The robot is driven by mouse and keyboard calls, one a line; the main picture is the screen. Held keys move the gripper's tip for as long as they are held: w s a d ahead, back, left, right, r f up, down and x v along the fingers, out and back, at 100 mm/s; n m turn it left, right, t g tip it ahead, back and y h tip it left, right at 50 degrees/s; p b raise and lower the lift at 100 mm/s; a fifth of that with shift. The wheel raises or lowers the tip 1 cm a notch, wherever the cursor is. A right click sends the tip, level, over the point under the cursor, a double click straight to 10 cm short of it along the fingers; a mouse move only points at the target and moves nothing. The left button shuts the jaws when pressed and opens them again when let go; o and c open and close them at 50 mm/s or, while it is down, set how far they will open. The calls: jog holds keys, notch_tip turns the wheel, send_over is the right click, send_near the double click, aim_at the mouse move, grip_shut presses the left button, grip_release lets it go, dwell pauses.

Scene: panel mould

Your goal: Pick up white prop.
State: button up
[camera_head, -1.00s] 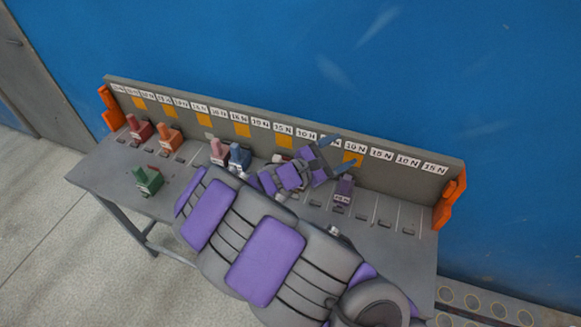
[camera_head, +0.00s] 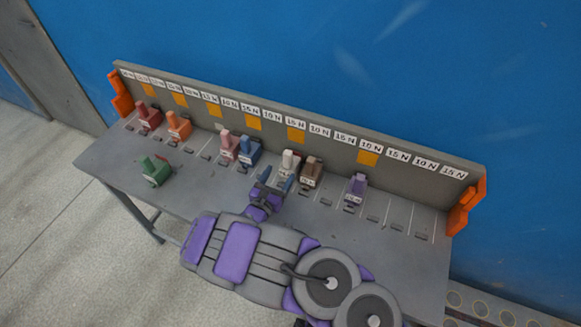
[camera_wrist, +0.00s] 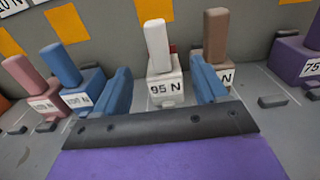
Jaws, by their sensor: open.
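The white prop (camera_head: 289,163) stands upright on the table near the back panel, between the blue prop and the brown prop. In the wrist view the white prop (camera_wrist: 163,72) has a square base marked "95 N" and an upright handle. My gripper (camera_head: 275,180) is open and empty, just in front of the white prop. In the wrist view its two blue fingers (camera_wrist: 163,88) are spread, with the white prop showing between them and beyond. The right finger overlaps part of the brown prop's base in that picture.
The brown prop (camera_head: 311,170) stands close on the right, the blue prop (camera_head: 250,151) on the left with the pink prop (camera_head: 228,144). The purple prop (camera_head: 356,189) is farther right. A labelled panel (camera_head: 420,172) closes the back.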

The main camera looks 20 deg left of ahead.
aim_at(286, 173)
notch_tip(286, 173, down, 5)
jog(key=shift+r+b, duration=0.1)
jog(key=shift+b, duration=0.35)
jog(key=shift+w+r, duration=0.2)
jog(key=shift+w, duration=0.45)
jog(key=w, duration=0.1)
jog(key=w+b, duration=0.1)
jog(key=w, duration=0.3)
jog(key=shift+d+b, duration=0.3)
jog(key=shift+b, duration=0.05)
jog(key=shift+w+r, duration=0.1)
jog(key=shift+w, duration=0.5)
jog(key=shift+c, duration=0.3)
jog(key=c, duration=0.9)
